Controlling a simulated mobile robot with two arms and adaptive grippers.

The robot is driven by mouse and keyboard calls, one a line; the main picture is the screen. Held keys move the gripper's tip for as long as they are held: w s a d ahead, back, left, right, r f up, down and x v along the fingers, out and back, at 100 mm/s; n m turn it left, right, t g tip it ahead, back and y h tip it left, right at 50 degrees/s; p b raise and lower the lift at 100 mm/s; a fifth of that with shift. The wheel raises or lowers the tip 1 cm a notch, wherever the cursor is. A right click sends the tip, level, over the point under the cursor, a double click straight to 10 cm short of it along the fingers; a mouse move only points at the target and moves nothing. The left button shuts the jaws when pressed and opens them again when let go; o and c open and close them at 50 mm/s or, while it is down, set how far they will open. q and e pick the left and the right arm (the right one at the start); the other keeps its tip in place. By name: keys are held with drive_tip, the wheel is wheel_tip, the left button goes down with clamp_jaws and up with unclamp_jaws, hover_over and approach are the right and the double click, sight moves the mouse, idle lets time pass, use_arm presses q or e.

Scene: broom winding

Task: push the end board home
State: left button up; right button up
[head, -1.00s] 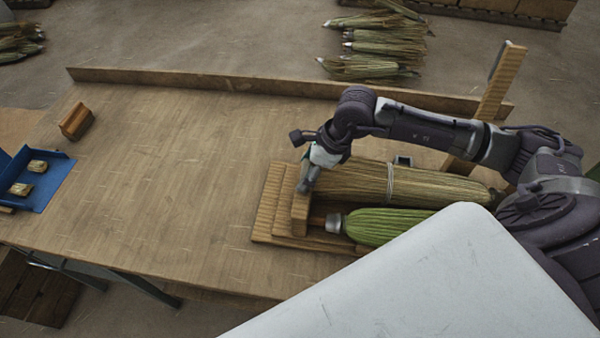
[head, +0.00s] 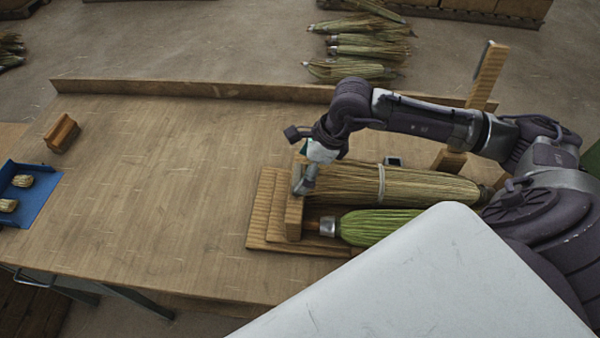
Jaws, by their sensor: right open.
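The end board (head: 294,217) is an upright wooden block across the left end of a ridged wooden cradle (head: 262,222) on the bench. My right gripper (head: 303,187) is at the top of the board, on its right side; whether it touches cannot be told. Its jaws are open. A straw broom bundle (head: 420,187) with a pale band lies in the cradle right of the board. A green broom head (head: 372,227) with a metal collar lies in front of it, its wooden handle end close to the board. My left gripper is out of view.
A wooden post (head: 487,75) stands at the bench's back right. A blue tray (head: 40,190) with small straw bundles and a wooden block (head: 61,133) are at the left. The bench (head: 160,190) between is clear. Straw bundles (head: 355,50) lie on the floor behind.

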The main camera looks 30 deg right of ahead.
drive_tip(key=v, duration=0.9)
drive_tip(key=shift+r, duration=0.2)
drive_tip(key=shift+s+f, duration=0.1)
